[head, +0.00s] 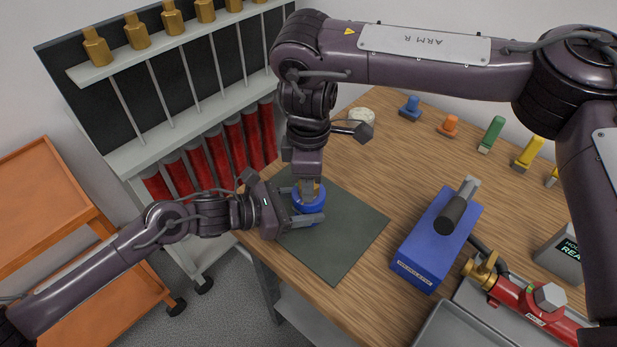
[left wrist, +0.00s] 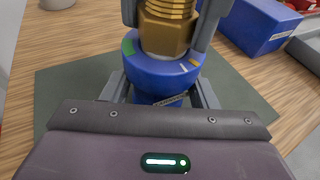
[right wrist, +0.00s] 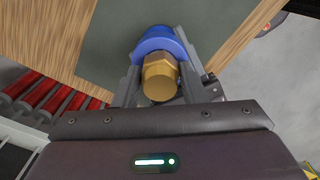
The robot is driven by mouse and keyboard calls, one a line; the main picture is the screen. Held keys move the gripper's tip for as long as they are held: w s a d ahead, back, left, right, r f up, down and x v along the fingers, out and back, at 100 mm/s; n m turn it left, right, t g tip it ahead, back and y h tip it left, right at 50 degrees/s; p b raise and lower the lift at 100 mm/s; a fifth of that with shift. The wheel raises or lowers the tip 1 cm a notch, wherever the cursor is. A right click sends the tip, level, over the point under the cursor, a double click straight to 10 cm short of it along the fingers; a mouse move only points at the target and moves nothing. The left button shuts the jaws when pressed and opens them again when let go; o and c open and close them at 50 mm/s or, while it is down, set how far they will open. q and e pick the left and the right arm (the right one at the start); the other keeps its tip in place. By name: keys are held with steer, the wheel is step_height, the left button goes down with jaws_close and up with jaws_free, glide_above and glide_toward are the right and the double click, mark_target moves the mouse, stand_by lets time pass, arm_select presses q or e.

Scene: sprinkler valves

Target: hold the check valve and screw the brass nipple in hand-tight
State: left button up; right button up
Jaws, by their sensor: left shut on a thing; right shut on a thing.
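The blue check valve (head: 309,203) stands upright over the dark green mat (head: 345,240) near the table's front left edge. It has a green mark and a white mark on its top rim in the left wrist view (left wrist: 160,75). My left gripper (head: 308,221) is shut around the valve body from the left. The brass nipple (left wrist: 166,30), with a hex and threads, sits at the top of the valve. My right gripper (right wrist: 158,78) points down and is shut on the nipple's hex. Whether the nipple's lower thread is inside the valve is hidden.
A blue box with a black-handled clamp (head: 435,235) stands right of the mat. Several coloured handles (head: 490,135) line the back. A rack with red cylinders (head: 215,150) is at left, beside an orange cart (head: 45,200).

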steer(key=shift+m, duration=1.1)
steer(key=o, duration=1.2)
steer(key=shift+o, duration=0.2)
step_height(320, 180, up, 12)
